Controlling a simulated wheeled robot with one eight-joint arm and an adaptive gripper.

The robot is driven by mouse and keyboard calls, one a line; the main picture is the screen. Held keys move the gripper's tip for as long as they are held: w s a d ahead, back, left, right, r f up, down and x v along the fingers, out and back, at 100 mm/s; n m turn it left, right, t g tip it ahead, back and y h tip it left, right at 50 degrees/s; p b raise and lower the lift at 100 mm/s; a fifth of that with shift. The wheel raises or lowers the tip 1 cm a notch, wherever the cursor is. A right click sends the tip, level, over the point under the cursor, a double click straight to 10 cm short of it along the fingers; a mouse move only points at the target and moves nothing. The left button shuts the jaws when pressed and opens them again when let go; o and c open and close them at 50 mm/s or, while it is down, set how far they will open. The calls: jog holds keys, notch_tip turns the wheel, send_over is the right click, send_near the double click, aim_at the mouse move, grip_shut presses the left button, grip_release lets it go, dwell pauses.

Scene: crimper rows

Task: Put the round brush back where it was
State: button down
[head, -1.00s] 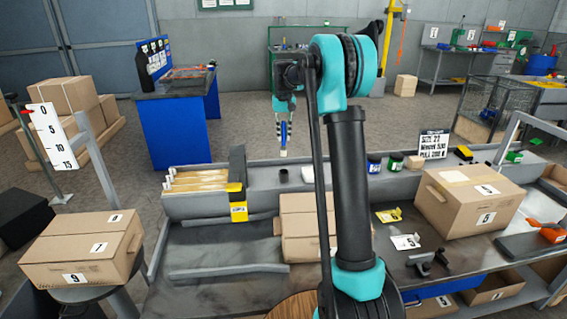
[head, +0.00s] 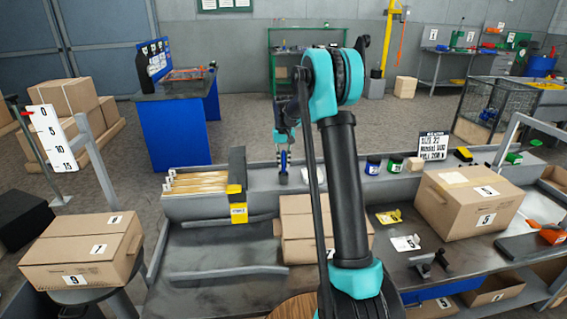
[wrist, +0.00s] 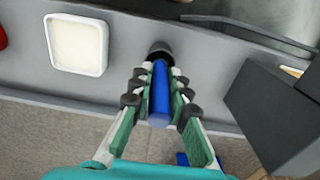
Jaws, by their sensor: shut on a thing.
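My gripper (head: 284,163) is shut on the blue handle of the round brush (wrist: 159,98) and holds it roughly upright over the grey trough behind the workbench. The blue also shows between the fingers in the head view (head: 283,160). A small dark round holder (wrist: 160,49) is at the far end of the brush in the wrist view. The brush's lower end meets this holder in the picture, and its pale tip no longer shows. I cannot tell how deep it sits, or whether it touches the bottom.
A white square container (wrist: 77,45) stands left of the holder in the wrist view. A grey upright block (head: 237,170) stands left of my gripper in the head view, beside cardboard dividers (head: 195,181). Jars (head: 374,165) stand to the right. A large carton (head: 468,211) sits at the right.

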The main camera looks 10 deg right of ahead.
jog(key=shift+f, duration=0.1)
jog(key=c, duration=1.5)
grip_release()
jog(key=shift+o, duration=0.2)
notch_tip(320, 180, up, 12)
jog(key=shift+f, duration=0.25)
jog(key=shift+r, duration=0.35)
jog(key=shift+s, duration=0.15)
jog(key=s+d+f+t, duration=0.1)
jog(key=s+f, duration=0.4)
jog(key=s, duration=0.8)
jog(key=s+d+f+t, duration=0.1)
jog(key=s+f, duration=0.4)
jog(key=s, duration=0.9)
jog(key=s+d+f+t, duration=0.2)
jog(key=s+f, duration=0.4)
jog(key=s, duration=0.8)
jog(key=shift+s, duration=0.15)
